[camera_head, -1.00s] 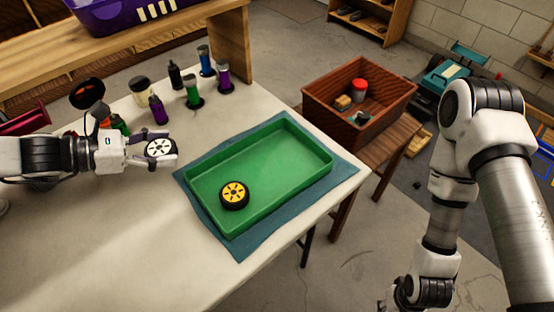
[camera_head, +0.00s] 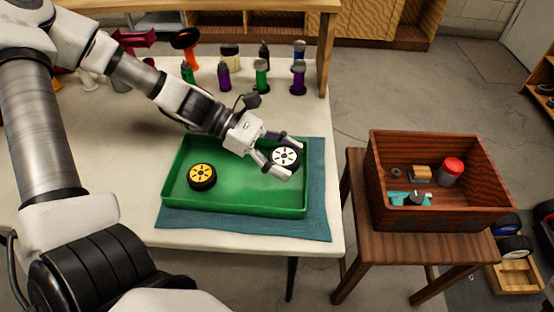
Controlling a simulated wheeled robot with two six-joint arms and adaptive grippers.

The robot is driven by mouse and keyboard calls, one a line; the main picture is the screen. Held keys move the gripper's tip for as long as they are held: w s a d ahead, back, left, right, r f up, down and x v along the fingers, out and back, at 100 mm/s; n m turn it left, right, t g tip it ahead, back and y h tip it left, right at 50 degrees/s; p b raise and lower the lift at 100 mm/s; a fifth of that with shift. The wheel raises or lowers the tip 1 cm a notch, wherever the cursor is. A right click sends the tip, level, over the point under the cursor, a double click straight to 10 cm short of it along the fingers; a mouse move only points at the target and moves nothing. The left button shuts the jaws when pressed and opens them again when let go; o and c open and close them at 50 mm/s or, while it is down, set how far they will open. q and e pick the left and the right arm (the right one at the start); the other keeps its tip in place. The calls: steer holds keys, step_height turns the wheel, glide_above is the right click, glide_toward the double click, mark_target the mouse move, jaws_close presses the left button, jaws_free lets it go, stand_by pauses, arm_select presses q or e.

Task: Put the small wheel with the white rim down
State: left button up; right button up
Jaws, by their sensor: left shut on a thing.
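The small wheel with the white rim (camera_head: 285,157) is held in my left gripper (camera_head: 281,157), whose two fingers are shut on its sides. The wheel is over the right part of the green tray (camera_head: 240,207); I cannot tell whether it touches the tray floor. A wheel with a yellow rim (camera_head: 202,176) lies flat in the left part of the tray. The tray stands on a blue-green cloth (camera_head: 240,224) on the white table. My right gripper is not in view.
Several coloured bottles (camera_head: 261,75) stand behind the tray. A brown wooden box (camera_head: 443,216) with a red-lidded jar (camera_head: 451,171) and small items stands on a stool (camera_head: 350,250) to the right. The tray's middle is free.

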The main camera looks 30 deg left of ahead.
arm_select(q)
steer(key=f+b, duration=0.1)
steer(key=f, duration=0.2)
steer(key=f+b, duration=0.1)
steer(key=f, duration=0.1)
steer(key=shift+d+f, duration=0.2)
steer(key=shift+f, duration=0.2)
steer(key=shift+w+a, duration=0.1)
steer(key=shift+a, duration=0.05)
steer(key=shift+b, duration=0.3)
steer(key=o, duration=1.1)
steer(key=shift+f, duration=0.1)
